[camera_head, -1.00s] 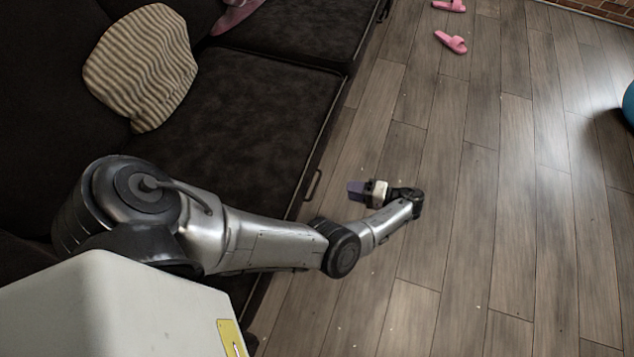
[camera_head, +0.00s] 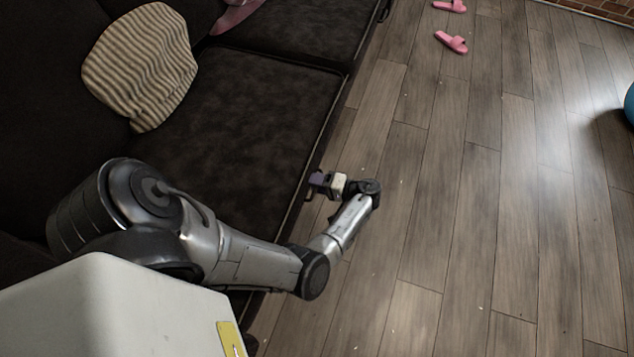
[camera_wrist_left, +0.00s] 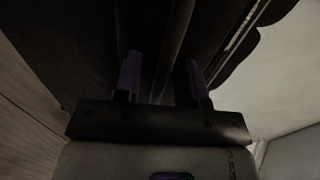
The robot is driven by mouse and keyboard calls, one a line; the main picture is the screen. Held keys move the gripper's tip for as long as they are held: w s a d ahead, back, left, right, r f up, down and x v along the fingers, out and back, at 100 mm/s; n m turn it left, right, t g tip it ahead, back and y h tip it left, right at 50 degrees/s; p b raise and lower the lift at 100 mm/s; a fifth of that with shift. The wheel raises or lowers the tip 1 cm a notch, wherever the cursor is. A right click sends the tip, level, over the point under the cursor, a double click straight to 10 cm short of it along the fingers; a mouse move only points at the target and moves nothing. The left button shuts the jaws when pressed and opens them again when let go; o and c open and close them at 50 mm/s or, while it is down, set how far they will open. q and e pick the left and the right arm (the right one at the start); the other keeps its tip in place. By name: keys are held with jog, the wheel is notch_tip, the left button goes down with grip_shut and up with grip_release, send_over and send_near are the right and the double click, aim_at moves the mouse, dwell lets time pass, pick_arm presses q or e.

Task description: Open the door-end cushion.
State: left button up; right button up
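The dark sofa has a near seat cushion (camera_head: 240,115) and a far seat cushion (camera_head: 300,25); both lie flat. I cannot tell which one is the door-end cushion. My left gripper (camera_head: 315,183) is at the front edge of the near cushion, where that cushion's small handle is now hidden or hard to make out. In the left wrist view the purple fingers of the left gripper (camera_wrist_left: 161,78) stand apart, with a dark sofa edge running behind and between them. I cannot tell whether they touch anything. My right gripper is not in view.
A striped pillow (camera_head: 140,65) leans on the sofa back. Pink slippers (camera_head: 452,42) lie on the wooden floor (camera_head: 480,200) further off. A blue ball (camera_head: 629,104) is at the right edge. The floor right of my arm is clear.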

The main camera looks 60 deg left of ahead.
pick_arm(q)
jog(key=shift+c, duration=0.5)
grip_shut()
